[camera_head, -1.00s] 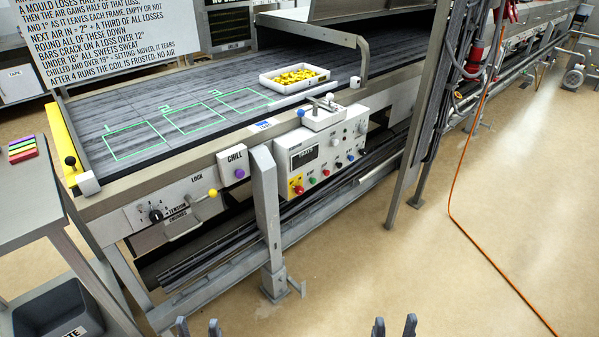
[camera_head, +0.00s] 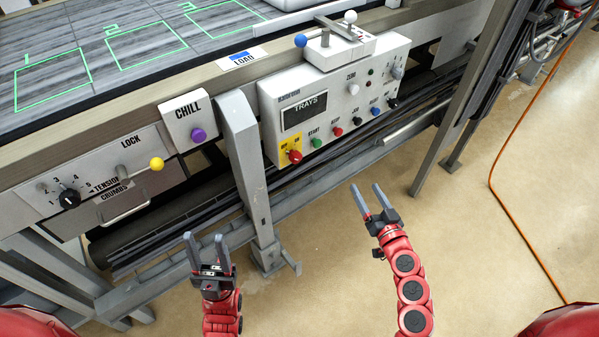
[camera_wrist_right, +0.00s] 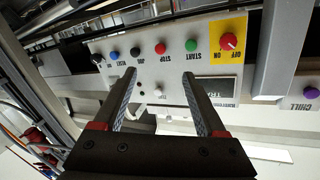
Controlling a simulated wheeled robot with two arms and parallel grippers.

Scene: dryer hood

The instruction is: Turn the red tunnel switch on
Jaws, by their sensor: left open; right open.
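A red rotary knob (camera_head: 295,157) sits on a yellow plate marked OFF and ON, at the lower left of the white control panel (camera_head: 335,122). The knob also shows in the right wrist view (camera_wrist_right: 228,41), at the upper right, beyond the fingers. Which way it is turned is too small to tell. My right gripper (camera_head: 366,188) is open and empty, in front of and below the panel, to the right of the knob and apart from it. It also shows open in the right wrist view (camera_wrist_right: 158,75). My left gripper (camera_head: 205,240) is open and empty, lower left of the knob.
Green, red, black and blue buttons line the panel beside the knob. A grey post (camera_head: 243,165) stands just left of the panel. A CHILL box (camera_head: 188,122) with a purple button and a yellow-tipped lever (camera_head: 156,164) are further left. An orange cable (camera_head: 497,190) lies on the floor.

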